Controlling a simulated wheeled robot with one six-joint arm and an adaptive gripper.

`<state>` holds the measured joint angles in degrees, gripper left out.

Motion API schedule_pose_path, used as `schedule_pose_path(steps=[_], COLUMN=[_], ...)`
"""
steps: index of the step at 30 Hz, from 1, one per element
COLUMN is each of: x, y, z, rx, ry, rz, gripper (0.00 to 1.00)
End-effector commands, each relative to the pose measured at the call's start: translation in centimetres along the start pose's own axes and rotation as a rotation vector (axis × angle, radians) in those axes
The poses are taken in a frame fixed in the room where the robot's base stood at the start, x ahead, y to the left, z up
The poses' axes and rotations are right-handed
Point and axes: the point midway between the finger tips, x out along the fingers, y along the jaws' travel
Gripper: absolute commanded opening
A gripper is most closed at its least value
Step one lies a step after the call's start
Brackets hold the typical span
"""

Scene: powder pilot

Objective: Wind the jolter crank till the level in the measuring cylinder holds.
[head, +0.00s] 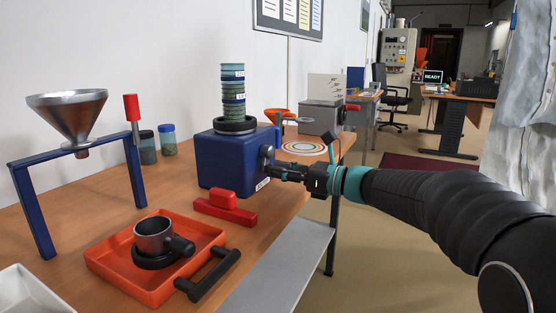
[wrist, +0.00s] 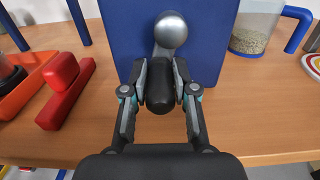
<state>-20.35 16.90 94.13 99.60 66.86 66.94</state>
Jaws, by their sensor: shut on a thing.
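The jolter is a blue box (head: 225,160) on the wooden bench in the head view; its blue face (wrist: 120,45) fills the upper middle of the wrist view. The measuring cylinder (head: 233,92) stands upright in a black ring on top, with greenish contents and blue bands; its exact level is too small to read. The crank has a silver hub (wrist: 171,28) and a black handle (wrist: 160,98) that hangs below the hub in the wrist view. My gripper (head: 283,171) is at the jolter's right side, its two fingers closed around the handle.
A red scoop-like block (head: 226,206) lies in front of the jolter. An orange tray (head: 112,262) holds a metal cup (head: 153,237). A funnel (head: 68,110) sits on a blue stand at left. A clear jug (wrist: 256,25) stands beside the jolter.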

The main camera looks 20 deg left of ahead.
Motion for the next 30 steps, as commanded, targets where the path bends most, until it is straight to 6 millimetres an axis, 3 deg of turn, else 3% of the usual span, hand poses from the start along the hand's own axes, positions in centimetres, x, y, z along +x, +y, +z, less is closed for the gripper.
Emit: schedule_pose_path(steps=[5,14,23,30], x=[0.0,0.0,-0.1,0.0], y=[-0.2,-2.3,-2.4,-3.6], z=[0.2,0.2,0.0,1.2], rx=[-0.001,-0.001,0.000,0.000], ry=[-0.001,0.000,0.001,0.001], rz=[0.002,0.001,0.002,0.002], gripper=[0.00,0.00,0.00,0.00])
